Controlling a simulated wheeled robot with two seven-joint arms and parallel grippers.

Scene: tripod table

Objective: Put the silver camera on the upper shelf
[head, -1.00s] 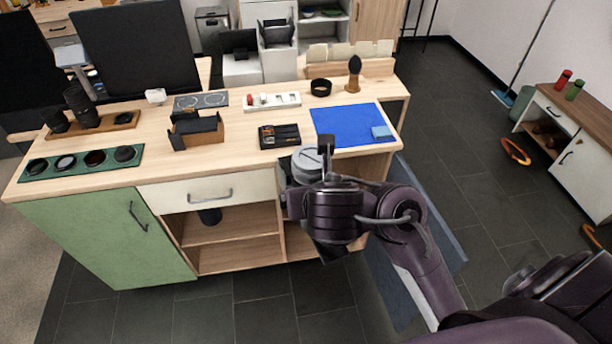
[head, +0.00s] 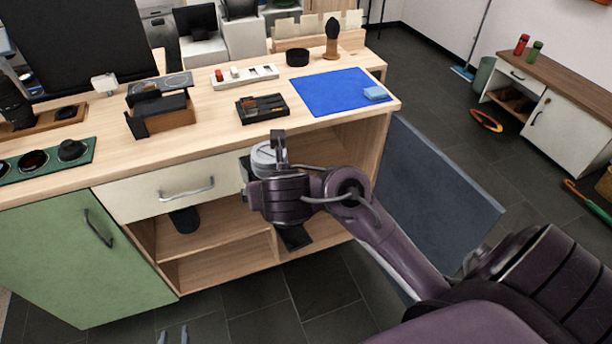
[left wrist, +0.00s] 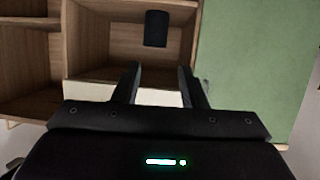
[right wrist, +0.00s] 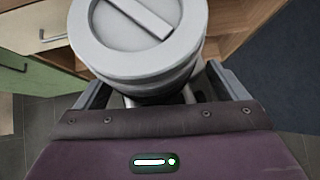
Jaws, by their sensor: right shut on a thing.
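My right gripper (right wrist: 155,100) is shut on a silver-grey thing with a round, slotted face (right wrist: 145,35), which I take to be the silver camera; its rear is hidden. In the head view the camera (head: 264,157) is held upright in front of the desk's right open bay, below the desktop edge. The open shelving under the drawer has a middle shelf board (head: 215,240), with a black cylinder (head: 185,221) standing on it at the left. My left gripper (left wrist: 160,80) is open and empty, facing this shelving; its tips (head: 173,336) show at the bottom of the head view.
The desktop holds a blue mat (head: 335,92), a black tray (head: 262,108), a white strip holder (head: 245,76) and a wooden box (head: 165,115). A green door (head: 90,250) is left of the shelves. Dark floor lies in front.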

